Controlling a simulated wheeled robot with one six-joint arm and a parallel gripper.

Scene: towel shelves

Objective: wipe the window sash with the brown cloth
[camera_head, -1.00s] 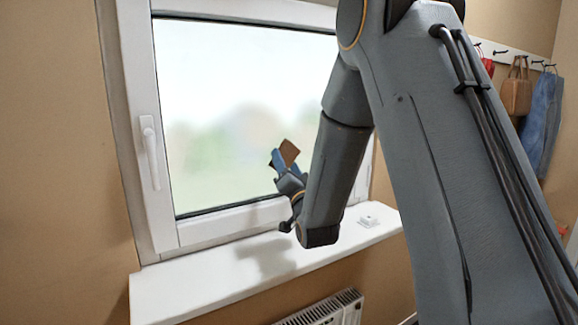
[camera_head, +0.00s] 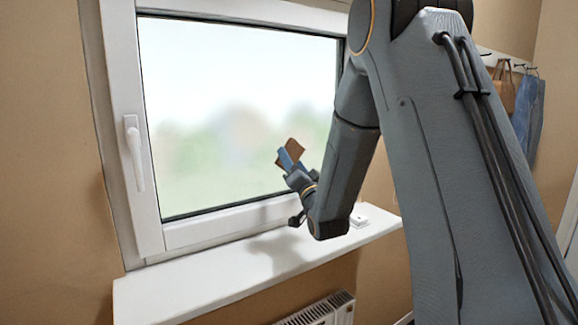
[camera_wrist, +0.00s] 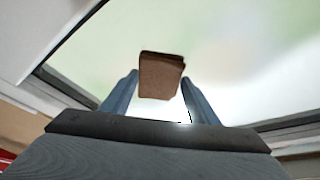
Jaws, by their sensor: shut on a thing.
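The brown cloth (camera_head: 293,150) is a small folded pad held at the tip of my gripper (camera_head: 287,161), in front of the lower part of the window pane. In the wrist view the cloth (camera_wrist: 160,76) sits between the two blue-grey fingers of my gripper (camera_wrist: 160,88), which are shut on it. The white window sash (camera_head: 215,226) frames the glass, with a white handle (camera_head: 134,152) on its left side. My arm hides the sash's right part in the head view. I cannot tell whether the cloth touches the glass.
A white windowsill (camera_head: 215,279) runs below the window, with a small white object (camera_head: 358,219) at its right end. A radiator (camera_head: 325,310) stands beneath. A brown bag (camera_head: 503,88) and blue jeans (camera_head: 528,115) hang at the right. Most of the sill is clear.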

